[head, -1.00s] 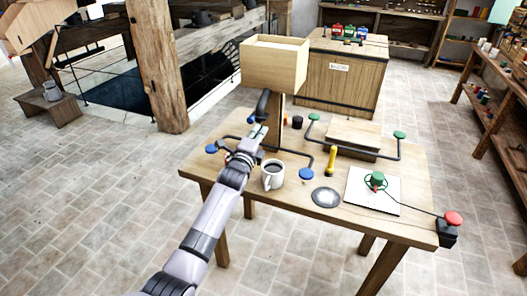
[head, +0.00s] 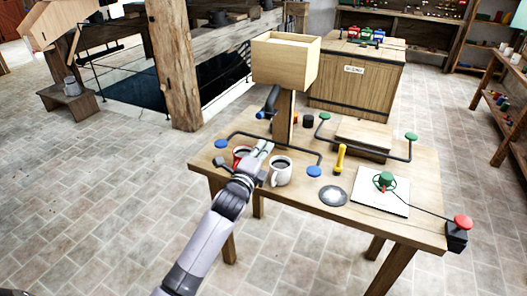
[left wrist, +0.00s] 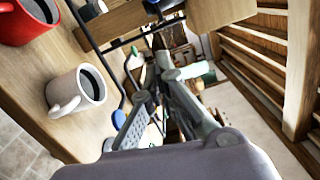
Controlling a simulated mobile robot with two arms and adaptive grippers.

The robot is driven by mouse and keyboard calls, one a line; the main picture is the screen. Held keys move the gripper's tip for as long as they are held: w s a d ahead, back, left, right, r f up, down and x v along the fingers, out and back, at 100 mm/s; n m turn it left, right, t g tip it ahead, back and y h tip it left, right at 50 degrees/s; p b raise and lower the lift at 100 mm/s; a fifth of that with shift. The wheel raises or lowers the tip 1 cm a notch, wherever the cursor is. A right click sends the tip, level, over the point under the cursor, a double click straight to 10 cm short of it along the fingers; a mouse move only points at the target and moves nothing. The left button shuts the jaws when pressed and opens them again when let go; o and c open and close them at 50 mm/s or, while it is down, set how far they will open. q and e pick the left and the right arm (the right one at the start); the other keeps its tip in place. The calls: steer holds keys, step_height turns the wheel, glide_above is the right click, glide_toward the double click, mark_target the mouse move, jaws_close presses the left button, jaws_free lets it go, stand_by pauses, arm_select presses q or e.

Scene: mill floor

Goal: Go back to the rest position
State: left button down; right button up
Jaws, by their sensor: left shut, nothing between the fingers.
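My left gripper (head: 260,150) is shut and empty. In the head view it is over the near left part of the wooden table (head: 290,196), between a red mug (head: 240,152) and a white mug (head: 281,171) with dark contents. In the left wrist view the fingers (left wrist: 150,95) point away from the camera, with the white mug (left wrist: 76,91) and the red mug (left wrist: 28,20) to their left. My right gripper is not in view.
A wooden box on a post (head: 285,61) stands at the table's back left. A yellow tool (head: 340,158), a grey disc (head: 333,195), a green valve on a white sheet (head: 381,192) and a red button (head: 462,222) lie to the right. Tiled floor surrounds the table.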

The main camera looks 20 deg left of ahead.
arm_select(q)
steer(key=shift+s, duration=0.1)
stand_by(0.4)
steer(key=s+d+f+n+g, duration=0.1)
steer(key=s+f+n+g, duration=0.3)
steer(key=f, duration=0.9)
steer(key=s+f+n+g, duration=0.1)
steer(key=s+f+g, duration=0.1)
steer(key=s+f, duration=0.8)
steer(key=s+d+f+n+g, duration=0.1)
steer(key=s+f+n+g, duration=0.15)
steer(key=f, duration=1.45)
steer(key=s+d+f+n+g, duration=0.1)
steer(key=s+f+n+g, duration=0.15)
steer(key=s+f, duration=0.6)
steer(key=s+f+n+g, duration=0.25)
steer(key=s+f, duration=0.35)
steer(key=s, duration=0.6)
steer(key=s+f+n+g, duration=0.2)
steer(key=s+f, duration=0.1)
steer(key=s, duration=0.8)
steer(key=s+f+n+g, duration=0.2)
steer(key=s+f, duration=0.1)
steer(key=s, duration=0.8)
steer(key=shift+d+f+h, duration=0.3)
steer(key=shift+d+f, duration=0.05)
steer(key=shift+d, duration=0.05)
